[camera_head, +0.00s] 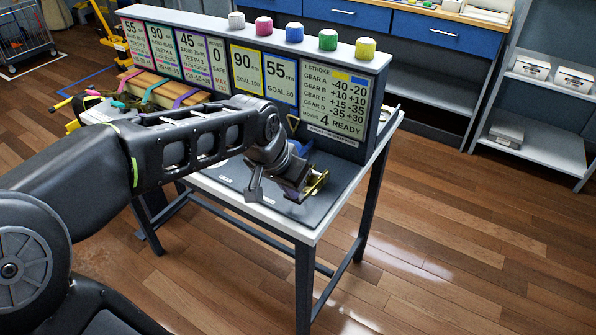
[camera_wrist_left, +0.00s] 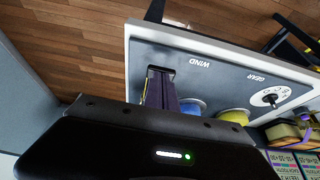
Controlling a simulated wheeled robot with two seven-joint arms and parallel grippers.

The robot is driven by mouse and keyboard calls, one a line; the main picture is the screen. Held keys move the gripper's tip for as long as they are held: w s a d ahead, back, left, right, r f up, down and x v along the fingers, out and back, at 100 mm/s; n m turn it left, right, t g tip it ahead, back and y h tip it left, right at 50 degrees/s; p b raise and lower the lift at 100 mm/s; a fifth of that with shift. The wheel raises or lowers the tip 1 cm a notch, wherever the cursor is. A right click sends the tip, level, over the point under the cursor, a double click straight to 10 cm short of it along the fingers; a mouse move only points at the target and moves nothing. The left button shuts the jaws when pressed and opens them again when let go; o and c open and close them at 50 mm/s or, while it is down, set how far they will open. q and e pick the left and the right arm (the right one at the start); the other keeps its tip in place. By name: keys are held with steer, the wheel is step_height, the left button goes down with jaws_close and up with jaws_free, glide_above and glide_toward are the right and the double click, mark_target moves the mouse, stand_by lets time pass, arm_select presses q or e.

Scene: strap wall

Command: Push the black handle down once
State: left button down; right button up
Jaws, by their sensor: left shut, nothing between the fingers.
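My left gripper (camera_head: 290,190) is low over the dark board (camera_head: 335,180) at the front right of the table, with its fingers closed and nothing held. Beside its fingers in the head view is a brass-coloured metal part (camera_head: 318,184). The gripper hides most of what lies under it, and I cannot clearly make out the black handle or whether the fingers touch it. In the left wrist view the dark fingers (camera_wrist_left: 160,88) reach over the board near the printed word WIND. A blue round part (camera_wrist_left: 192,105) and a yellow one (camera_wrist_left: 233,116) are beside them.
A white dial with a black knob (camera_wrist_left: 270,97) stands by the word GEAR. An upright sign panel (camera_head: 333,95) reading "4 READY" rises behind the board, with coloured knobs (camera_head: 294,32) on top. Strapped bundles (camera_head: 165,90) lie at the left. Floor at the right is clear.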

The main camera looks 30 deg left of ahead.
mark_target(292, 201)
arm_select(q)
steer(key=shift+w+r+p, duration=0.15)
steer(key=shift+r+p, duration=0.35)
step_height(292, 201, up, 4)
steer(key=shift+f+p, duration=0.1)
steer(key=shift+p, duration=1.05)
steer(key=v, duration=0.9)
steer(key=shift+s+b, duration=0.3)
steer(key=shift+s, duration=0.1)
